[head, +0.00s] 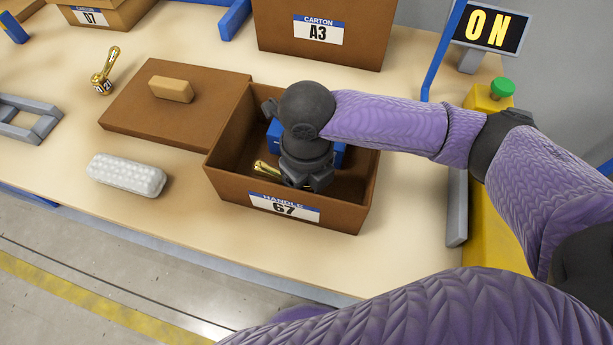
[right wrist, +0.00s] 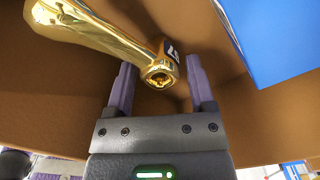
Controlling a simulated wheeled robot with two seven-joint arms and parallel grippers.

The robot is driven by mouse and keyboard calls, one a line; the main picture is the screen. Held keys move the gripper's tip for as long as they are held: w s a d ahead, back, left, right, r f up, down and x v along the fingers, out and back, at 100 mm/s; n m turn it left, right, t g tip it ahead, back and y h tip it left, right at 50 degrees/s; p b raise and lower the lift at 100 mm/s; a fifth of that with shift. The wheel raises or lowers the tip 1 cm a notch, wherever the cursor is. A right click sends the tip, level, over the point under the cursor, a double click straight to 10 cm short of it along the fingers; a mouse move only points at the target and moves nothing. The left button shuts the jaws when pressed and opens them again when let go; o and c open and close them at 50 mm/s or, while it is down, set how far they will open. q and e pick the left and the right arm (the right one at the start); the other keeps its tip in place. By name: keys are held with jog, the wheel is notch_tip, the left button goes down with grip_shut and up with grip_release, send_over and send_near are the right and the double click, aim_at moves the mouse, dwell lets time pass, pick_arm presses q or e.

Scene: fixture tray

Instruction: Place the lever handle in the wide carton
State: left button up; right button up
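A wide open brown carton (head: 228,188) labelled HANDLE 67 stands at the middle of the table. A shiny gold lever handle (head: 264,168) lies inside it, partly hidden behind my right gripper; it also shows in the right wrist view (right wrist: 105,35). My right gripper (head: 308,184) reaches down into the carton. In the right wrist view its two fingers (right wrist: 162,85) are apart, with the numbered end of the handle beyond and between their tips; I see no grip on it. Another gold lever handle (head: 104,72) marked 21 stands on the table at the left. My left gripper is not in view.
A blue block (head: 340,152) is inside the carton behind my gripper. A brown lid (head: 130,105) with a tan grip lies to the left. A white bubbly roll (head: 126,175), a grey frame (head: 40,128) and cartons A3 (head: 350,50) and D7 (head: 125,12) stand around.

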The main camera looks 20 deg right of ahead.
jog(key=shift+o, duration=0.6)
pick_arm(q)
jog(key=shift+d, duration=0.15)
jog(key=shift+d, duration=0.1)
pick_arm(e)
jog(key=shift+r, duration=0.1)
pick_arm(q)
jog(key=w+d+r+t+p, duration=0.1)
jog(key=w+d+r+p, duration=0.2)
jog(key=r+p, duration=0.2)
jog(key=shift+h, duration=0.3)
pick_arm(e)
notch_tip(320, 180, up, 12)
